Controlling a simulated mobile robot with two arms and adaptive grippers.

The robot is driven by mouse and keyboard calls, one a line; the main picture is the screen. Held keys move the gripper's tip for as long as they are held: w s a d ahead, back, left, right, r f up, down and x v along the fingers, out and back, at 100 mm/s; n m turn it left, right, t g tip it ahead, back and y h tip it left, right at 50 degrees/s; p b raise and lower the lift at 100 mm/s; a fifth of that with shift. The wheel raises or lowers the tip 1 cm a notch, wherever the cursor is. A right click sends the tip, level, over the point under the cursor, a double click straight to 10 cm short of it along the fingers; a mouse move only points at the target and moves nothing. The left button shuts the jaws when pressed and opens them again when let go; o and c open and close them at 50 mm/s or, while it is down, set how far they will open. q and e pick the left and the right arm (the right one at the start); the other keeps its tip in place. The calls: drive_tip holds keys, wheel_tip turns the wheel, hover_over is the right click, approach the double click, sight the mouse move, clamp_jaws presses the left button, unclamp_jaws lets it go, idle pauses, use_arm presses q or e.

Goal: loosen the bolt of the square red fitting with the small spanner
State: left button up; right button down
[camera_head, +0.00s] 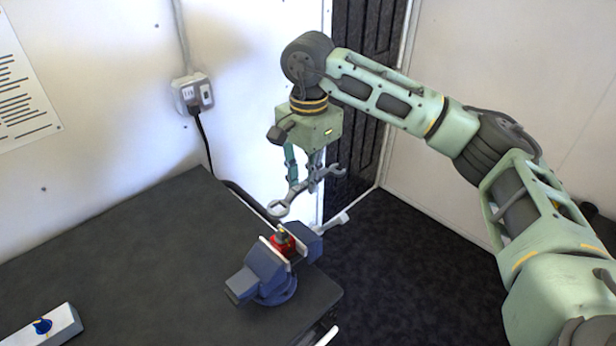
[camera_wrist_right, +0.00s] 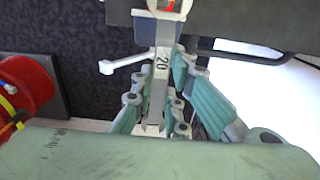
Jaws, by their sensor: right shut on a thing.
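The spanner (camera_head: 297,193) is grey, with a ring end and an open end. My right gripper (camera_head: 306,172) is shut on it, ring end towards the vise. In the right wrist view the spanner (camera_wrist_right: 161,68) is marked 20 and sits between the fingers of the gripper (camera_wrist_right: 156,108). The square red fitting (camera_head: 283,243) is clamped in the blue-grey vise (camera_head: 262,272), its bolt (camera_head: 281,230) on top. The ring end appears above the bolt and apart from it. In the right wrist view the ring overlaps the red fitting, largely cut off by the frame. My left gripper is not in view.
The vise stands at the corner of the dark table (camera_head: 150,262), its handle (camera_head: 333,224) sticking out past the edge. A white box with a blue knob (camera_head: 42,326) lies front left. A socket (camera_head: 192,93) is on the wall. A red round object (camera_wrist_right: 25,88) shows in the wrist view.

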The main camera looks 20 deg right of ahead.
drive_tip(key=f+b, duration=0.1)
drive_tip(key=f, duration=0.1)
drive_tip(key=shift+s+f+b, duration=0.35)
drive_tip(key=shift+s+f, duration=0.05)
wheel_tip(320, 180, down, 4)
drive_tip(key=shift+r+b, duration=0.1)
drive_tip(key=shift+b, duration=1)
drive_tip(key=shift+w+a+n+p, duration=0.45)
drive_tip(key=shift+w+n, duration=0.25)
drive_tip(key=shift+n, duration=0.5)
drive_tip(key=w+a+n+b, duration=0.1)
drive_tip(key=w+a+n, duration=0.3)
drive_tip(key=a+n, duration=0.5)
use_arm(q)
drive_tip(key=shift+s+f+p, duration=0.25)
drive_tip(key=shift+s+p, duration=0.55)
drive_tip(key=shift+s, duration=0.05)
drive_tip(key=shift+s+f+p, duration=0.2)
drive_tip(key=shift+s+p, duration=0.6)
use_arm(e)
drive_tip(key=d+r, duration=0.3)
drive_tip(key=r, duration=0.2)
drive_tip(key=shift+s+d+r+n, duration=0.2)
drive_tip(key=shift+d+r+n, duration=0.1)
drive_tip(key=shift+d+r, duration=0.1)
